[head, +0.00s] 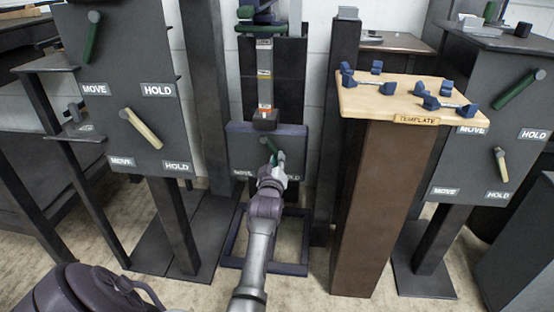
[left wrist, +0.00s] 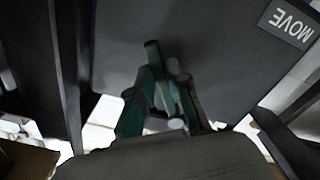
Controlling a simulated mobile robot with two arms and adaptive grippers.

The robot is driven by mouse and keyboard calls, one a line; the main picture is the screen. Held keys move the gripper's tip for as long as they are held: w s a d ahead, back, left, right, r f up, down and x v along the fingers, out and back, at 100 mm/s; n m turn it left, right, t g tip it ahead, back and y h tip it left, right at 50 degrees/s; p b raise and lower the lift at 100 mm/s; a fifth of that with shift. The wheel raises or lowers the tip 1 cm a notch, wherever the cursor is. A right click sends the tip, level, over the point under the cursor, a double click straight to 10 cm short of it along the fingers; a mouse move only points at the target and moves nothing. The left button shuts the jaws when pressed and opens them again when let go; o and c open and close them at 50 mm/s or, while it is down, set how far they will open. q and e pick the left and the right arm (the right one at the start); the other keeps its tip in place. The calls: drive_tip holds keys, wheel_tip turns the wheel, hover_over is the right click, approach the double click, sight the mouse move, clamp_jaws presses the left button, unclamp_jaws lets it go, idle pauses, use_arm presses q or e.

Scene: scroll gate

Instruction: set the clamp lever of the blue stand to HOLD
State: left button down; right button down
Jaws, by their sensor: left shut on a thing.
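The blue stand (head: 237,129) is in the centre of the head view, with a dark panel framed in blue. Its short green clamp lever (head: 269,145) slants down and to the right from its pivot; its lower end is hidden by my gripper. A MOVE label (head: 243,172) is at the panel's lower left, and the lower right label is mostly hidden. My left gripper (head: 272,165) is shut on the lever. In the left wrist view the green lever (left wrist: 153,58) shows between the fingers, and the MOVE label (left wrist: 287,22) appears upside down.
Grey panels with green and tan levers stand at left (head: 118,75) and right (head: 480,185). A wooden template board (head: 395,107) with blue pieces tops a brown pillar (head: 372,190) right of my arm. A dark post (head: 340,110) stands close right of the blue stand.

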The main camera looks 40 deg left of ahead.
use_arm(q)
drive_tip(key=shift+d, duration=0.1)
idle(0.3)
drive_tip(key=c, duration=1.1)
unclamp_jaws()
drive_tip(key=v, duration=0.7)
drive_tip(key=shift+s+d, duration=0.1)
drive_tip(key=shift+s, duration=0.15)
